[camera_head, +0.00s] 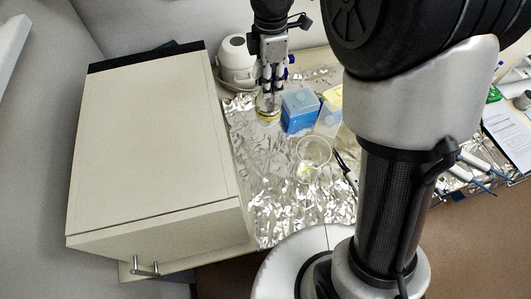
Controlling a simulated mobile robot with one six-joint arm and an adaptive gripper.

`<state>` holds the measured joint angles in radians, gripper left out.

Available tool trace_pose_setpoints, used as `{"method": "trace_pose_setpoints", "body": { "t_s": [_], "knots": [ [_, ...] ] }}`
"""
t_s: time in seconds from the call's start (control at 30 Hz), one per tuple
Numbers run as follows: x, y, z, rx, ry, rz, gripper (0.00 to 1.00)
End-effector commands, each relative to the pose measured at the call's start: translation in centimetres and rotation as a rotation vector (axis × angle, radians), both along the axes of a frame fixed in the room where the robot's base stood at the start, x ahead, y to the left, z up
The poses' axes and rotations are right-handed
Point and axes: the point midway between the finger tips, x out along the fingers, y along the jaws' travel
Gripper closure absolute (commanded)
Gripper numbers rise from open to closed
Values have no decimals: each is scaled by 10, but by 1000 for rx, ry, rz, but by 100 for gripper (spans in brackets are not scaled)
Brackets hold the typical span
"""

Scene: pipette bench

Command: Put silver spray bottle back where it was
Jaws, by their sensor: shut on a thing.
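My gripper (268,92) points down over the far left part of the foil-covered bench (272,185), close to the beige cabinet. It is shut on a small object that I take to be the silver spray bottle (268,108). The fingers hide most of the bottle; only its lower part shows, above a yellowish ring or base. It looks upright. I cannot tell whether it touches the bench.
A blue box (299,113) stands just right of my gripper, with a yellow-topped box (332,98) beside it. A white appliance (236,66) is behind left. A beige cabinet (150,150) fills the left. A clear beaker (313,152) stands nearer; a clipboard (511,130) lies right.

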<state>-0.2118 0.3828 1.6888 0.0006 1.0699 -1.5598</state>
Motion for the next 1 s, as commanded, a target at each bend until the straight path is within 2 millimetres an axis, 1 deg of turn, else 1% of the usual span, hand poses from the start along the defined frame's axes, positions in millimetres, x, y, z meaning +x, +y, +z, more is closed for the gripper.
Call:
{"method": "trace_pose_setpoints", "body": {
  "t_s": [0.17,0.27,0.6,0.7,0.8,1.0],
  "knots": [
    [0,0,-17,0,0,0,100],
    [-1,0,-39,-1,3,-1,100],
    [-1,0,-125,-1,3,-1,100],
    [0,0,-144,0,1,-1,100],
    [0,0,-156,0,-1,-1,100],
    [1,0,-167,0,-2,-1,100]
  ]
}}
